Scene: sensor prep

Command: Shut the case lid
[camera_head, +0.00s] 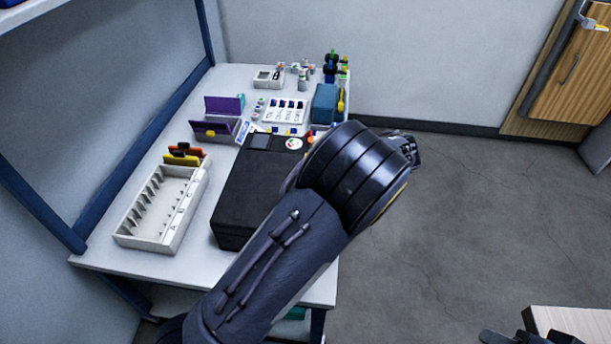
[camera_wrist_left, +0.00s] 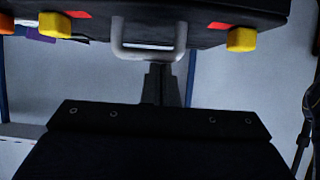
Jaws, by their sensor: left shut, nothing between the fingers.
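The black case (camera_head: 249,183) stands on the white table, partly hidden by my left arm. Its top looks flat, with the lid down or nearly down; I cannot tell whether the seam is fully closed. The left wrist view shows the case side (camera_wrist_left: 215,28) with a grey handle (camera_wrist_left: 122,45) and two yellow latches (camera_wrist_left: 242,40). My left gripper (camera_wrist_left: 161,72) is shut and empty, its fingertips close to the handle; contact is unclear. In the head view my arm hides its fingers. A dark piece at the bottom right, likely my right gripper (camera_head: 520,338), is mostly cut off.
A white slotted tray (camera_head: 125,236) stands left of the case, with yellow and red cards (camera_head: 183,155) behind it. Open floor lies to the right.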

